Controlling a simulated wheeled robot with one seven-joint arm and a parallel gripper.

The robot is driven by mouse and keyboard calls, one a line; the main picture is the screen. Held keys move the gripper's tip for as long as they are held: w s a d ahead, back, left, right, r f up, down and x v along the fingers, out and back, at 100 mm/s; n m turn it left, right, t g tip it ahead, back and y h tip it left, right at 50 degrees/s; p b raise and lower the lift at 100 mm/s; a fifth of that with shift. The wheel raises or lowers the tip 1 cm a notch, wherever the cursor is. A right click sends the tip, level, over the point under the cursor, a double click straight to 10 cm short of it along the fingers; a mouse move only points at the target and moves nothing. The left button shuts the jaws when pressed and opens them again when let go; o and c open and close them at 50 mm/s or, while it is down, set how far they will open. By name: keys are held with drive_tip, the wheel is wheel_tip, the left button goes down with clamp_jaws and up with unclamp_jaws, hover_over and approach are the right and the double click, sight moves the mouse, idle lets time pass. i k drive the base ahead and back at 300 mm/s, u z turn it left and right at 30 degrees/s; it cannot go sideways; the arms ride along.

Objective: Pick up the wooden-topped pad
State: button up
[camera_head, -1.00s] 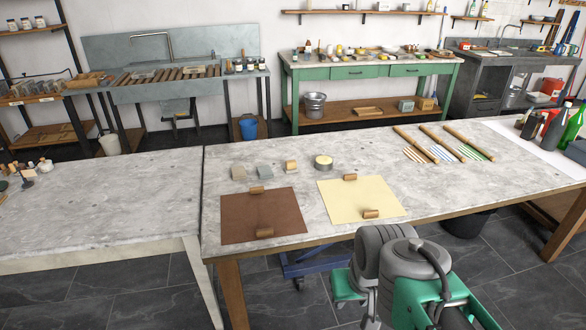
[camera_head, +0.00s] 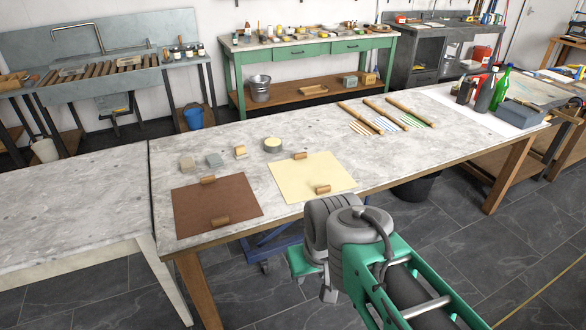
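A small block with a tan, wood-coloured top (camera_head: 240,151) sits on the grey stone-topped table (camera_head: 180,252), in a row of small things towards the table's far side. It looks like the wooden-topped pad. My arm (camera_head: 352,232) is folded in the foreground, off the table's near edge, well apart from the block. A narrow grey part hangs below the arm's rounded joints; I cannot make out clear fingers on it, nor anything held.
Beside the block are a grey block (camera_head: 187,162), a grey-green block (camera_head: 214,160) and a round tin (camera_head: 272,146). Brown (camera_head: 195,202) and cream (camera_head: 295,180) sheets with wooden rollers lie in front. Long wooden sticks (camera_head: 361,117) and bottles (camera_head: 502,85) are farther right.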

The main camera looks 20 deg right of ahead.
sight(240, 151)
drive_tip(key=z, duration=0.1)
drive_tip(key=i, duration=1.7)
drive_tip(key=u, duration=0.75)
